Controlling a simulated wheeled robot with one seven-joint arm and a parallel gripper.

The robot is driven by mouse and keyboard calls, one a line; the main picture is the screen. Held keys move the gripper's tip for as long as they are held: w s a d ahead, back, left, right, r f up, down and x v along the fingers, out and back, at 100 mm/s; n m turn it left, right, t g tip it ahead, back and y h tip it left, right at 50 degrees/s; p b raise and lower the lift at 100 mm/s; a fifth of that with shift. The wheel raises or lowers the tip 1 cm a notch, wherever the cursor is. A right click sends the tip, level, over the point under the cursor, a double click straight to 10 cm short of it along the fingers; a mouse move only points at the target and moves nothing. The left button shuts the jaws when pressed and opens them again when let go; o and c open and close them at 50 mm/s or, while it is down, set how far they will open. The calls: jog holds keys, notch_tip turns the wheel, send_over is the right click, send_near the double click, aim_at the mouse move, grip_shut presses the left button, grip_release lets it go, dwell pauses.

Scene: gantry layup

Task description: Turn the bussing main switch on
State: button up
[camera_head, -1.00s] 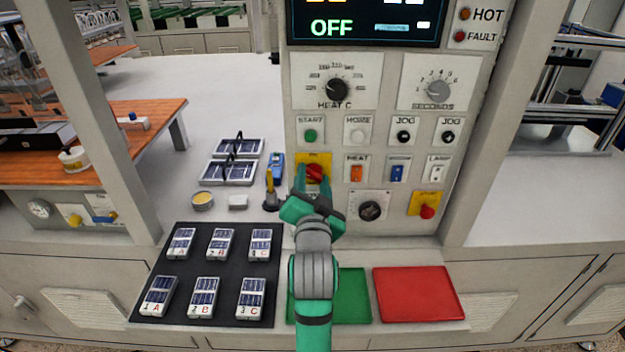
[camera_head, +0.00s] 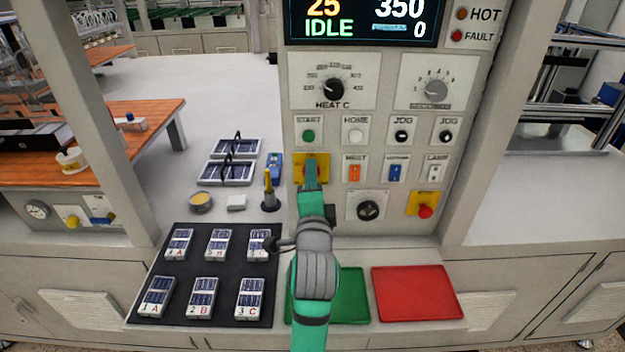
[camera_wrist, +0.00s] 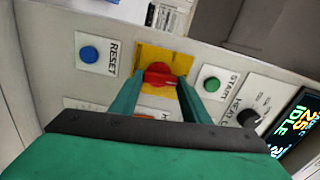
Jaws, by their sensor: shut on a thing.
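The main switch is a red rotary knob (camera_wrist: 159,74) on a yellow plate (camera_wrist: 150,57) on the panel front. My gripper (camera_wrist: 158,88) is shut on the red knob, one finger on each side of it in the wrist view. In the head view my green gripper (camera_head: 310,172) covers most of the knob, and the yellow plate (camera_head: 299,162) shows around it. The display (camera_head: 362,22) is lit and reads IDLE, with 25 and 350 above.
START (camera_head: 308,136), HOME and JOG buttons sit above the plate. HEAT (camera_head: 355,172) and other rocker switches are to its right. A red stop button (camera_head: 425,212) is lower right. Black (camera_head: 215,275), green (camera_head: 352,300) and red (camera_head: 418,293) trays lie below.

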jog(key=shift+d+m, duration=0.1)
jog(key=shift+m, duration=0.5)
jog(key=o, duration=1)
jog(key=shift+o, duration=0.2)
